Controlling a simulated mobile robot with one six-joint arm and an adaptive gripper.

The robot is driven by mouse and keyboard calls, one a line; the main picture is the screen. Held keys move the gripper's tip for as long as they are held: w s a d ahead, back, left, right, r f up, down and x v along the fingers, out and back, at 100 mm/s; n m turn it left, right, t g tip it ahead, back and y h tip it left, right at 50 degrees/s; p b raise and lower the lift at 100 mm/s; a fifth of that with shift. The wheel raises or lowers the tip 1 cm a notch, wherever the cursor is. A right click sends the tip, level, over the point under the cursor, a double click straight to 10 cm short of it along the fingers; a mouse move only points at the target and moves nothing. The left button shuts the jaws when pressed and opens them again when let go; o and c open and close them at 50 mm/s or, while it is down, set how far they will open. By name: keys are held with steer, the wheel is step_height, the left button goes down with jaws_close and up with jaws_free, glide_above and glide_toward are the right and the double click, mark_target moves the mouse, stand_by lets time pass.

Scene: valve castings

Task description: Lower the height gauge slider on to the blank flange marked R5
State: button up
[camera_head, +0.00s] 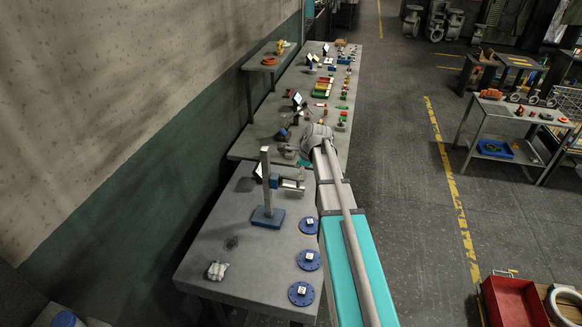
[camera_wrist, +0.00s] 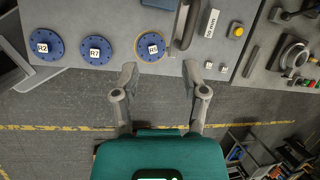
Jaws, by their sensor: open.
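The height gauge (camera_head: 267,190) stands upright on a blue base at the left of the near table, with a blue slider (camera_head: 275,182) partway up its column. In the wrist view the blank flange marked R5 (camera_wrist: 150,56) is a blue disc lying flat near the table's edge. Blue discs marked R7 (camera_wrist: 97,60) and R2 (camera_wrist: 47,54) lie left of it. In the head view the labels are too small to read. My gripper (camera_wrist: 160,72) is open and empty, its fingertips just below R5 in the picture, touching nothing. In the head view my arm hides it.
Three blue discs lie along the near table's right edge (camera_head: 301,302). A pale lumpy object (camera_head: 217,270) lies at its left. A label plate (camera_wrist: 212,24) and a yellow button (camera_wrist: 239,31) show right of R5. Bare floor and a yellow line lie beyond the table edge.

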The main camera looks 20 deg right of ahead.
mark_target(291, 178)
steer(key=w+d+r+m+p, duration=0.1)
steer(key=w+d+r+m, duration=0.1)
steer(key=d+r, duration=0.1)
steer(key=shift+w+r+m+t+p, duration=0.1)
steer(key=shift+w+m+t+p, duration=0.1)
steer(key=shift+m+t+p, duration=0.15)
steer(key=b+x, duration=1.2)
steer(key=x, duration=0.1)
steer(key=shift+w+a+f, duration=0.15)
steer(key=shift+a+f, duration=0.1)
steer(key=shift+f, duration=0.1)
stand_by(0.4)
steer(key=shift+b, duration=0.3)
jaws_close()
